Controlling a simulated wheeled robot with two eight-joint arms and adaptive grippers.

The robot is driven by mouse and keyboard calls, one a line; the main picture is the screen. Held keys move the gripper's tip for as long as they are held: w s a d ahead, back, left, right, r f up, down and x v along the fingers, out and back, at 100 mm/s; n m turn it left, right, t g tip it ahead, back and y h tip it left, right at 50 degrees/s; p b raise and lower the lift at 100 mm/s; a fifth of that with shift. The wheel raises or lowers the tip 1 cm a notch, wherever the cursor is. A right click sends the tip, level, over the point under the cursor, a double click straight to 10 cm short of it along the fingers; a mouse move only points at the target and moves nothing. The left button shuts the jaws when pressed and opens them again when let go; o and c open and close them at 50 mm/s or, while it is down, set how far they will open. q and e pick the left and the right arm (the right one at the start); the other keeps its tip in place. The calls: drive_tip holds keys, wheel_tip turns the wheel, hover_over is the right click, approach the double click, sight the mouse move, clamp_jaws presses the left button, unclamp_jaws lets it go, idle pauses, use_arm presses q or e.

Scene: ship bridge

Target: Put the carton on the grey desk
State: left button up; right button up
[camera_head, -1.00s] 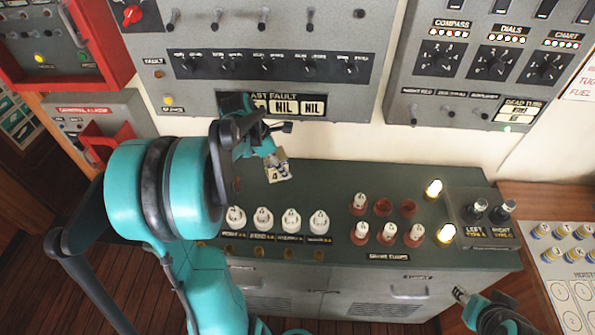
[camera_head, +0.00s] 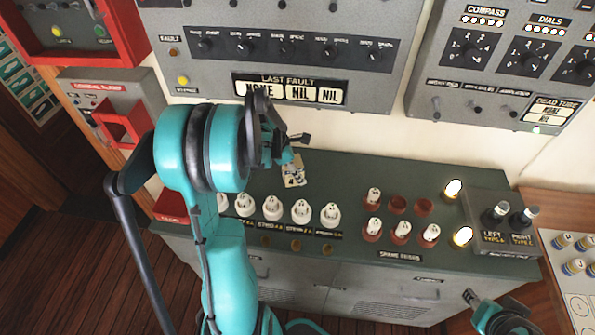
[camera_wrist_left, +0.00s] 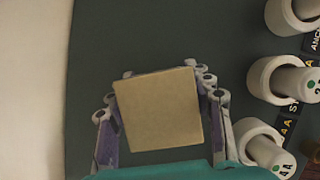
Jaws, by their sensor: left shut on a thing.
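The carton (camera_head: 294,170) is a small box with a printed side in the head view. In the left wrist view a plain tan face of the carton (camera_wrist_left: 158,110) shows between the fingers. My left gripper (camera_head: 285,150) is shut on the carton over the back part of the grey desk (camera_head: 352,172). The desk top also shows as a dark grey-green surface in the left wrist view (camera_wrist_left: 150,40). I cannot tell whether the carton touches the desk. My right gripper (camera_head: 475,300) is at the lower right, before the desk's front; its jaw state is unclear.
White knobs (camera_head: 300,212) line the desk's front left. Red sockets (camera_head: 398,206), some with white plugs, and lit lamps (camera_head: 462,236) stand further right. A box with two black knobs (camera_head: 508,215) is at the right end. The back middle of the desk is clear.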

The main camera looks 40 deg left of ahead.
use_arm(q)
drive_tip(key=shift+s, duration=0.1)
drive_tip(key=o, duration=1.4)
drive_tip(key=shift+f, duration=0.1)
drive_tip(key=shift+o, duration=0.2)
